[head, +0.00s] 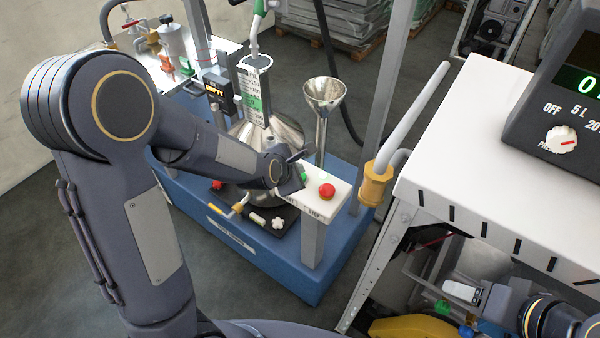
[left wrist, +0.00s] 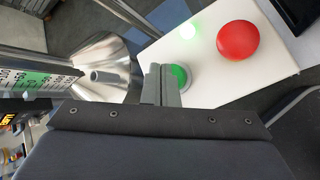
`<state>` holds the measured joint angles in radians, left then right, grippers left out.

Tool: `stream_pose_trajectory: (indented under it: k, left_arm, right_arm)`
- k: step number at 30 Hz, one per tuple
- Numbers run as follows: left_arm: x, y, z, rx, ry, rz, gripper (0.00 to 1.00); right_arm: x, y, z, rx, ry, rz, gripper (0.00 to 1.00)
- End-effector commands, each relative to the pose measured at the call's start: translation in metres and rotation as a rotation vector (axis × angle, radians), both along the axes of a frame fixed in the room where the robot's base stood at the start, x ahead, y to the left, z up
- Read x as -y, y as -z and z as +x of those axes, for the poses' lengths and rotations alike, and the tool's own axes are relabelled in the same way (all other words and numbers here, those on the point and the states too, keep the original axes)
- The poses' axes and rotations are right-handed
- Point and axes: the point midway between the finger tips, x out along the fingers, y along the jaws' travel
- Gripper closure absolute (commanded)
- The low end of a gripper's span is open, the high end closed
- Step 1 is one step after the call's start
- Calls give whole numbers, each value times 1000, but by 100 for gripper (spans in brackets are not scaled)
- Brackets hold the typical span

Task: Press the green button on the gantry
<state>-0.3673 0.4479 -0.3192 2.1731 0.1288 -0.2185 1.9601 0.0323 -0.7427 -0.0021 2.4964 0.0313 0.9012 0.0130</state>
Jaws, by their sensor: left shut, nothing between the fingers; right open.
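The gantry's white button panel (head: 338,187) stands on a grey post at the front of the blue base. The green button is mostly behind my left gripper (head: 300,168) in the head view. In the left wrist view the green button (left wrist: 179,75) shows just right of the shut, empty fingers (left wrist: 160,84), which cover its left edge. I cannot tell whether they touch it. A red button (head: 326,190) sits to its right; it also shows in the left wrist view (left wrist: 238,40). My right gripper is not seen; only part of my right arm shows at bottom right.
A steel funnel (head: 324,95) stands behind the panel, and a steel cone (head: 283,135) lies left of it. A small display reading EMPTY (head: 216,88) is farther left. A white bench (head: 470,130) with a scale display stands at right. A bright green glow (left wrist: 187,31) shows on the panel.

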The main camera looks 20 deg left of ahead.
Motion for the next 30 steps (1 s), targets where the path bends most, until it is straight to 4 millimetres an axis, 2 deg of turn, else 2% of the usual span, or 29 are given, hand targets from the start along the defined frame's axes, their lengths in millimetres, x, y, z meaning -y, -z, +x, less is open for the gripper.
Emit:
stream_pose_trajectory:
  k: [13, 27, 30]
  left_arm:
    - [0, -7, 0, 1, 0, 0, 100]
    - [0, -52, 0, 2, -1, -1, 100]
    - [0, -55, 0, 1, 0, 0, 100]
  right_arm:
    - [0, -5, 0, 0, 0, 0, 43]
    - [0, -43, 0, 0, 0, 0, 43]
    - [0, -46, 0, 0, 0, 0, 43]
